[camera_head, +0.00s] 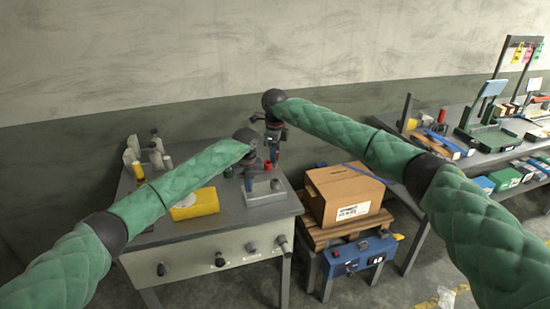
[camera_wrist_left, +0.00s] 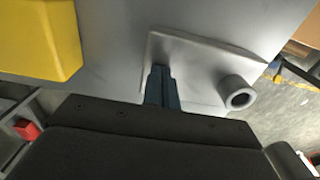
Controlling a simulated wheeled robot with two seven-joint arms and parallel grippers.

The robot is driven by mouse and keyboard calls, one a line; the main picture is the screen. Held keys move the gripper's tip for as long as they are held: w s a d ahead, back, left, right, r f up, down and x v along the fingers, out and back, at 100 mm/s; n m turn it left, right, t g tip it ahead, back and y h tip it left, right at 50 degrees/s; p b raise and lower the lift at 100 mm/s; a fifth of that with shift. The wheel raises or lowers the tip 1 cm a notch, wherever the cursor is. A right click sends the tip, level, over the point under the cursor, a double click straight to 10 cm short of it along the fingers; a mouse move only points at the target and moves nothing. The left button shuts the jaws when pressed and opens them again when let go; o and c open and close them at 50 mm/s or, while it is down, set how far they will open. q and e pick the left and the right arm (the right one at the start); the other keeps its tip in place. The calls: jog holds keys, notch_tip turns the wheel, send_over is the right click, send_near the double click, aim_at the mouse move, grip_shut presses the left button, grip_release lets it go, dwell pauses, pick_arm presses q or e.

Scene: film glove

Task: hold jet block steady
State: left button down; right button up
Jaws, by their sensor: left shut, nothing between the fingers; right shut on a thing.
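A grey block with a raised round stub, which looks like the jet block (camera_head: 264,193), lies on the grey workbench (camera_head: 225,225). In the left wrist view the block (camera_wrist_left: 190,52) is a flat plate with an open tube at one corner. My left gripper (camera_head: 249,186) is shut and empty, its blue fingertips (camera_wrist_left: 162,75) together at the block's edge; I cannot tell whether they touch it. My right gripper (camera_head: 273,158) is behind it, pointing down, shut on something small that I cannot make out.
A yellow block (camera_head: 195,203) is left of the jet block and also shows in the left wrist view (camera_wrist_left: 38,38). A red piece (camera_head: 267,165) is near my right gripper. A cardboard box (camera_head: 345,195) stands on a pallet to the right. Metal fittings (camera_head: 155,155) stand at the back left.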

pick_arm(q)
jog(key=shift+r, duration=0.1)
dwell(0.3)
jog(key=shift+r, duration=2.4)
jog(key=shift+r, duration=1.5)
jog(key=shift+r, duration=0.1)
notch_tip(320, 180, up, 8)
jog(key=shift+f, duration=0.25)
